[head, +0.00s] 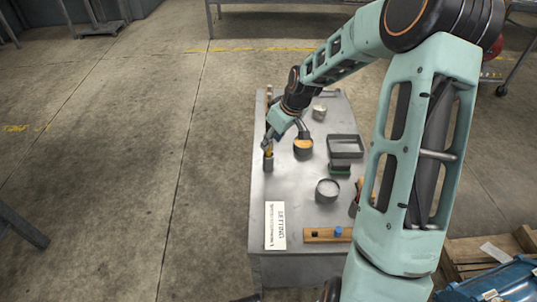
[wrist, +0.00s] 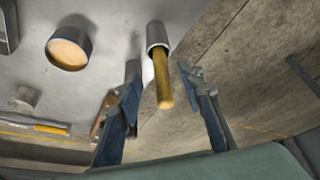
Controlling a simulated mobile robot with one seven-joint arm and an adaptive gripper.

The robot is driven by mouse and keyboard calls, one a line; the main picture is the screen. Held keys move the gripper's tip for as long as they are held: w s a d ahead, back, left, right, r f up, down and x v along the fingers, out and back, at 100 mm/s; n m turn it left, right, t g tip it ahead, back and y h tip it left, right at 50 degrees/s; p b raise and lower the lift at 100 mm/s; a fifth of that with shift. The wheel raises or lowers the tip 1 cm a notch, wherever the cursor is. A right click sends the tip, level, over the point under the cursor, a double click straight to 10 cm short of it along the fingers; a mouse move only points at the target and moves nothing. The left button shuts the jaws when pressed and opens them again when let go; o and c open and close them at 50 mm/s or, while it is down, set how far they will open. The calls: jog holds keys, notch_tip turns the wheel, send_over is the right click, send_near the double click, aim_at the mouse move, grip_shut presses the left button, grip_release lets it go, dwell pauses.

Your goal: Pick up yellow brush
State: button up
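A yellow handle (wrist: 162,82), which I take to be the yellow brush, stands up out of a small grey cup (wrist: 157,36); its lower end is hidden inside. In the head view the yellow handle (head: 269,151) and the grey cup (head: 268,165) are at the table's left edge. My gripper (wrist: 158,76) is open, with one finger on each side of the handle and a visible gap to both. In the head view my gripper (head: 269,142) is right at the handle, and the fingers partly hide it.
Floor is clear to the left.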

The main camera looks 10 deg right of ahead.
aim_at(268, 152)
jog(key=b+x, duration=0.1)
jog(key=x, duration=0.3)
jog(key=shift+a+f+b, duration=0.15)
jog(key=shift+f+b, duration=0.1)
jog(key=shift+b, duration=0.15)
jog(key=shift+r, duration=0.1)
grip_shut()
